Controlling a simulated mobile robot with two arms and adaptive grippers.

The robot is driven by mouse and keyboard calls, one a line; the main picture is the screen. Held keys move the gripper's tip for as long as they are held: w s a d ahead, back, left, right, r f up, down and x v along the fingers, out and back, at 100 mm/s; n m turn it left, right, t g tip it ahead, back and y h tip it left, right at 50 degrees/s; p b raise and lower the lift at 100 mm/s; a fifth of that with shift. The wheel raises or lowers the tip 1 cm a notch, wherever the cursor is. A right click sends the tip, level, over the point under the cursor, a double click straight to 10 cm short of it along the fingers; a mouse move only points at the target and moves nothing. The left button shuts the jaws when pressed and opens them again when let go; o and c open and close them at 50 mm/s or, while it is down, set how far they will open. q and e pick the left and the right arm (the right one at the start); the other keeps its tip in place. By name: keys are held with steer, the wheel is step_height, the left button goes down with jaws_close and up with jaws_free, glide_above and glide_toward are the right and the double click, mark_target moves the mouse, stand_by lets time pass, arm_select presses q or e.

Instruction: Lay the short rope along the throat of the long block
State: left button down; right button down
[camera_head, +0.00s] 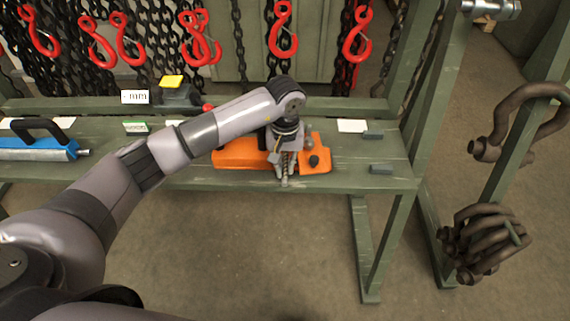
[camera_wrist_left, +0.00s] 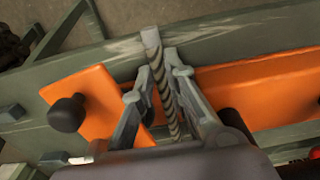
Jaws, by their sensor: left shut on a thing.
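My left gripper (camera_head: 284,176) points down over the front of the green bench. In the left wrist view its fingers (camera_wrist_left: 158,66) are shut on a short grey rope (camera_wrist_left: 166,95) with dark spiral stripes and a pale end cap. The rope end sticks out past the fingertips toward the bench's front edge. A long orange block (camera_head: 238,153) lies on the bench under and beside the gripper; it also shows in the left wrist view (camera_wrist_left: 260,85). Its right part carries a black knob (camera_head: 314,161). The gripper hides the block's middle, so I cannot tell whether the rope touches it.
A blue tool with a black handle (camera_head: 35,148) lies at the bench's left. Small grey-green blocks (camera_head: 381,168) lie to the right. Red hooks (camera_head: 283,35) on chains hang behind. Brown shackles (camera_head: 485,240) hang at far right.

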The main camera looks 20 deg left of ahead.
arm_select(q)
steer(key=shift+f, duration=0.1)
steer(key=c, duration=1.6)
jaws_free()
steer(key=shift+o, duration=0.3)
